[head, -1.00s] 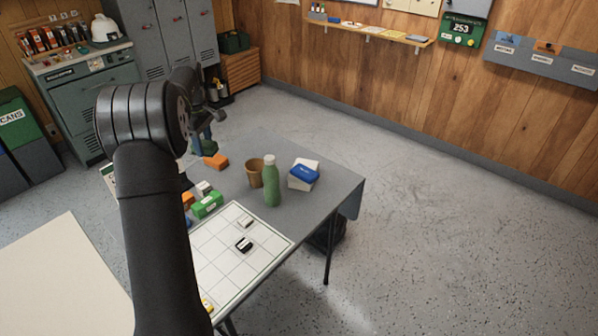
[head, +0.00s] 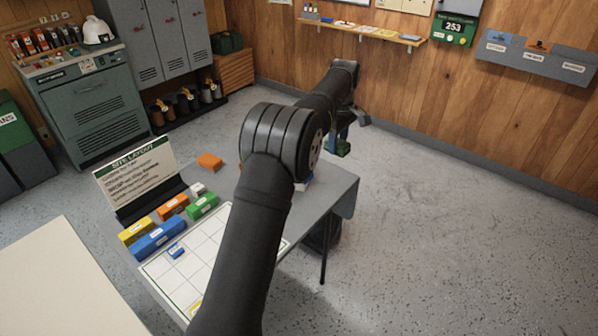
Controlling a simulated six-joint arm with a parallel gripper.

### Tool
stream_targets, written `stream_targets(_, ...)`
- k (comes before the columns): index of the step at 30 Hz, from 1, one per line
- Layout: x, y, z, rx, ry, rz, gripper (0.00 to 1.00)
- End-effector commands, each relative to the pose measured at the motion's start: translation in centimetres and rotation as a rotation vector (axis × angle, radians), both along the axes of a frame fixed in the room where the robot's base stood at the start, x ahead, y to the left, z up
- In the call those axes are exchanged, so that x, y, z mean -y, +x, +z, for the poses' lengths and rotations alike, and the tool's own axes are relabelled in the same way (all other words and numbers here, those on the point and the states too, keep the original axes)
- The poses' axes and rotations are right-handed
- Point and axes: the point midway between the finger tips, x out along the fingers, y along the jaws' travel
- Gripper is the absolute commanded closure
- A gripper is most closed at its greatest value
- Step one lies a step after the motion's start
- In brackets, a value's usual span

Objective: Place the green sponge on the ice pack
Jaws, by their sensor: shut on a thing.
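My gripper (head: 341,138) is at the far right end of my arm, high in the picture, seen past the far right side of the grey table (head: 335,195). It is shut on the green sponge (head: 341,149), which shows as a small dark green piece below the jaws. The blue ice pack, on a white box in the earlier view, is now mostly behind my arm; only a sliver of that blue and white stack (head: 304,185) shows. The sponge is apart from it, up and to the right in the picture.
A site layout sign (head: 138,175), a yellow block (head: 136,232), a blue block (head: 158,239), a green block (head: 203,206) and orange blocks (head: 173,206) stand at the table's left. A gridded board (head: 205,238) lies in front. My arm hides the bottle and cup.

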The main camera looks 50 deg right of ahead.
Motion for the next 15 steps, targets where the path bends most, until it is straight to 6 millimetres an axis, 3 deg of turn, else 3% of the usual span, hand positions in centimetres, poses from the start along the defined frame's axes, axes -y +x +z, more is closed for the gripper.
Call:
stream_targets(1,-0.2,0.3,-1.3,-0.001,0.006,0.004,0.8)
stream_targets(10,-0.2,0.7,-4.9,-0.001,0.004,0.006,0.8)
stream_targets(15,-0.1,3.6,-6.9,-0.001,0.005,0.009,0.8)
